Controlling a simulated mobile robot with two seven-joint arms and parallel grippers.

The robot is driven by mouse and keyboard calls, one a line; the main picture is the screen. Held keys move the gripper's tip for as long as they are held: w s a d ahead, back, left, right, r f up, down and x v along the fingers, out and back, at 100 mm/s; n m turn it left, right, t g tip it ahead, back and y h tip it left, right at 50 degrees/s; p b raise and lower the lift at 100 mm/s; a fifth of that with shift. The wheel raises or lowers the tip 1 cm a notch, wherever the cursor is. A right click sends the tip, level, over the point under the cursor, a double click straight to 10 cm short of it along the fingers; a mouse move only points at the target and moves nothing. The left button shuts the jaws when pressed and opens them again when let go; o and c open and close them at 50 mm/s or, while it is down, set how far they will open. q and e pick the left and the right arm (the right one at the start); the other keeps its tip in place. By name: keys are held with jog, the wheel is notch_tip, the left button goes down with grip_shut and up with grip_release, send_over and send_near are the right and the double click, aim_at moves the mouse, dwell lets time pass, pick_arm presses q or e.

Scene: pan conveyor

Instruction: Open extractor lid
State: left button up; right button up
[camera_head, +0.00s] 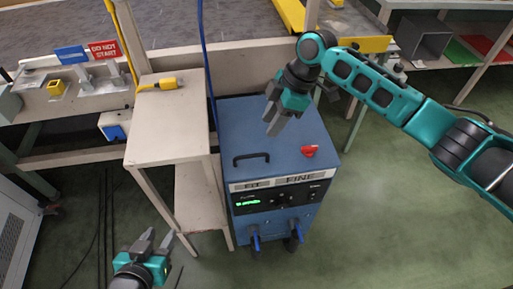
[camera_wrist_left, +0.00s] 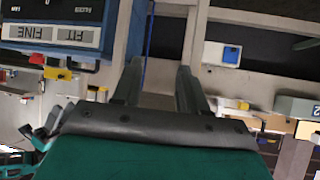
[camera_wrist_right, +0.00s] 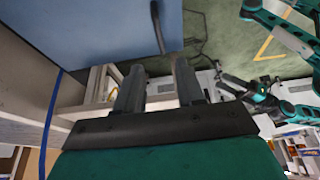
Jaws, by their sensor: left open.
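The extractor is a blue box-shaped machine (camera_head: 275,160) in the middle of the head view, with a flat blue top. A dark lid handle (camera_head: 251,158) lies at the top's front left, and a red knob (camera_head: 309,151) at its front right. My right gripper (camera_head: 272,120) is over the top, behind the handle, with a gap between its fingers. In the right wrist view the dark handle (camera_wrist_right: 157,25) shows beyond the fingertips, apart from them. My left gripper (camera_head: 157,240) is open and empty, low at the front left. The lid looks shut.
A beige stand (camera_head: 170,125) with a yellow connector (camera_head: 160,85) is close to the machine's left side. A blue cable (camera_head: 205,60) hangs behind it. A conveyor frame (camera_head: 235,55) runs along the back. Green floor is free at right.

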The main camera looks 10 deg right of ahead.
aim_at(255, 154)
jog(key=b+x, duration=0.1)
jog(key=x, duration=1)
jog(key=shift+b, duration=0.35)
jog(key=shift+c, duration=0.4)
grip_shut()
